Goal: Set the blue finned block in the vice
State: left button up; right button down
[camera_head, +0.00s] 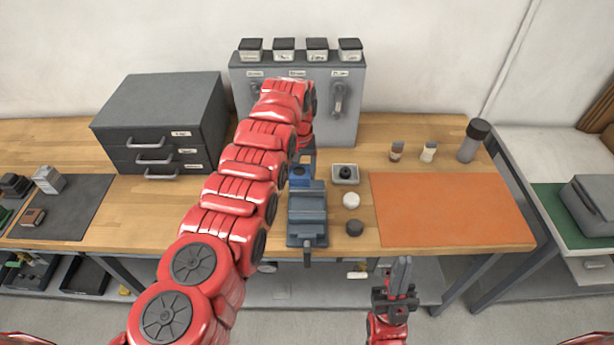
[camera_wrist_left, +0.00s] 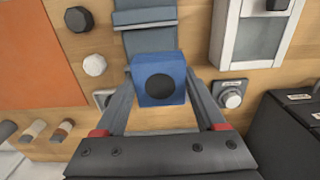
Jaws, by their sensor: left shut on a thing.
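The blue finned block (camera_wrist_left: 159,80) is between the two fingers of my left gripper (camera_wrist_left: 160,95), which is shut on it. The face towards the wrist camera has a dark round spot; I cannot make out its fins. In the head view the block (camera_head: 299,177) shows at the back end of the grey vice (camera_head: 307,207), partly hidden by my left arm. The vice also shows just beyond the block in the left wrist view (camera_wrist_left: 148,38). Whether block and vice touch, I cannot tell. My right gripper (camera_head: 402,275) is empty in front of the bench, its fingers close together.
Right of the vice are a small grey tray with a dark knob (camera_head: 345,173), a white round piece (camera_head: 351,200) and a dark one (camera_head: 354,228). Behind stand a drawer cabinet (camera_head: 160,120) and a grey panel box (camera_head: 345,85). The orange mat (camera_head: 450,208) is bare.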

pick_arm(q)
jog(key=shift+s+d+f, duration=0.1)
jog(key=shift+d+f, duration=0.05)
jog(key=shift+d+f, duration=0.1)
jog(key=shift+d, duration=0.2)
jog(key=shift+s+d+f+p, duration=0.3)
jog(key=shift+d+f+p, duration=0.1)
jog(key=shift+p, duration=0.35)
jog(key=shift+d+f, duration=0.2)
notch_tip(320, 180, down, 6)
jog(key=b, duration=0.5)
jog(key=shift+r, duration=0.6)
jog(key=shift+s+f+p, duration=0.1)
jog(key=shift+f+p, duration=0.1)
jog(key=shift+p, duration=0.35)
jog(key=shift+f+b, duration=0.15)
jog(key=shift+b, duration=0.2)
